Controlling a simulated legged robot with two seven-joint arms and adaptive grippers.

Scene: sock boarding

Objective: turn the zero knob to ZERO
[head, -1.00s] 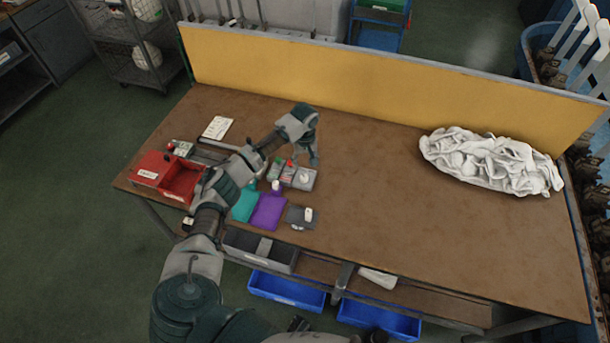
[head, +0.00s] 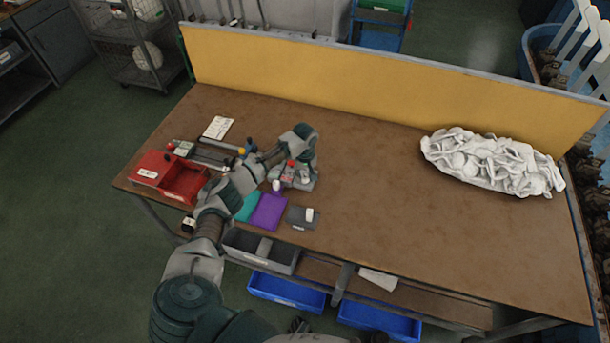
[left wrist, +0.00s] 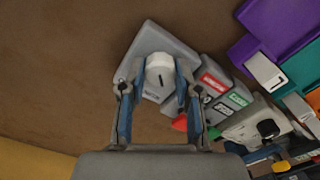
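The zero knob (left wrist: 160,71) is a round white knob with a dark pointer line, on a grey box (left wrist: 172,41) with a small label whose text I cannot read. In the head view the knob (head: 305,177) shows just below my left gripper (head: 303,168). In the left wrist view my left gripper (left wrist: 155,92) is open, one finger on each side of the knob. I cannot tell whether the fingers touch it. My right gripper is not in view.
A grey unit with red and green labels (left wrist: 224,93) and a red button (left wrist: 180,123) stands right beside the knob's box. Purple (head: 269,211) and teal (head: 246,208) pieces lie in front. A red bin (head: 181,181) is at left. White socks (head: 490,162) are piled at right.

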